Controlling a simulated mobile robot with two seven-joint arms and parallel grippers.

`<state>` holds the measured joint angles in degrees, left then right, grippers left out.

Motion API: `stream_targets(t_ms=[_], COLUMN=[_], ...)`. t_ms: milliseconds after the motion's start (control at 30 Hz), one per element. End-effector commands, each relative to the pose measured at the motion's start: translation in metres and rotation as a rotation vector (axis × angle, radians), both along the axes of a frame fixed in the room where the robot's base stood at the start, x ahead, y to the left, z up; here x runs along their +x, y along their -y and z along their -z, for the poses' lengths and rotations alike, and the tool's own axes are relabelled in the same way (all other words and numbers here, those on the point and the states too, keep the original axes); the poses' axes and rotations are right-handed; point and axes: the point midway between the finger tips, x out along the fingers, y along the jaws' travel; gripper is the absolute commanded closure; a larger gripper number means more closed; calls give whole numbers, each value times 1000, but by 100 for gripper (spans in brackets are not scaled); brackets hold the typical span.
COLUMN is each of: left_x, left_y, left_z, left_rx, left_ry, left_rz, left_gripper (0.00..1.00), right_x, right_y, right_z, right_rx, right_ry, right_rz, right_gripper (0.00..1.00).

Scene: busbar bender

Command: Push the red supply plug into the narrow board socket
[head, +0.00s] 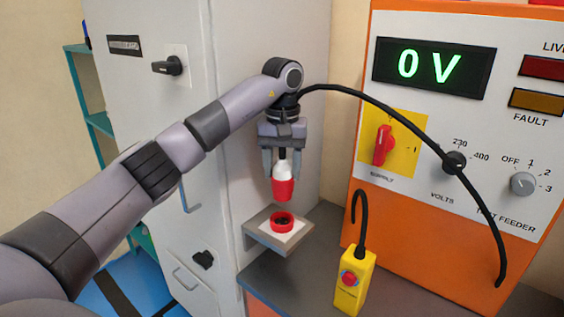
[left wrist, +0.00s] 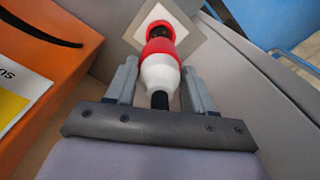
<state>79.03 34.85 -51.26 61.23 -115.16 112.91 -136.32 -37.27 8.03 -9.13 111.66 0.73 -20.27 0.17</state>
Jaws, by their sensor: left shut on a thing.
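The supply plug (head: 283,185) has a white upper body and a red lower end. My left gripper (head: 283,172) is shut on it and holds it upright, red end down. A red round socket (head: 282,221) sits on a small grey shelf below, and the plug hangs above it with a gap in the head view. In the left wrist view the plug (left wrist: 160,73) lies between the fingers, and its red end overlaps part of the socket (left wrist: 158,30). A black cable (head: 425,125) runs from near the gripper to the right. My right gripper is not in view.
A grey cabinet (head: 215,120) stands behind the socket shelf (head: 265,238). On the right is an orange test feeder panel (head: 450,240) with a display reading 0 V (head: 430,67). A yellow pendant box (head: 353,285) stands on the dark bench, right of the shelf.

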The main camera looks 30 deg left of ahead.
Motion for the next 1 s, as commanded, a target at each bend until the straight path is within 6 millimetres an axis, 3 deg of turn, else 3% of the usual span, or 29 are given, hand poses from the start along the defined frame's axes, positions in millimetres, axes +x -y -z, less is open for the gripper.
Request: stream_targets(t_ms=[567,1000], left_x=[1,1], left_y=[-3,-3], left_z=[-4,33], left_rx=[0,0], left_ry=[1,0], left_rz=[-14,-15], left_gripper=[84,84], right_x=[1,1], right_y=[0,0], right_z=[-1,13], right_rx=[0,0], right_ry=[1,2], right_rz=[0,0], right_gripper=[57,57])
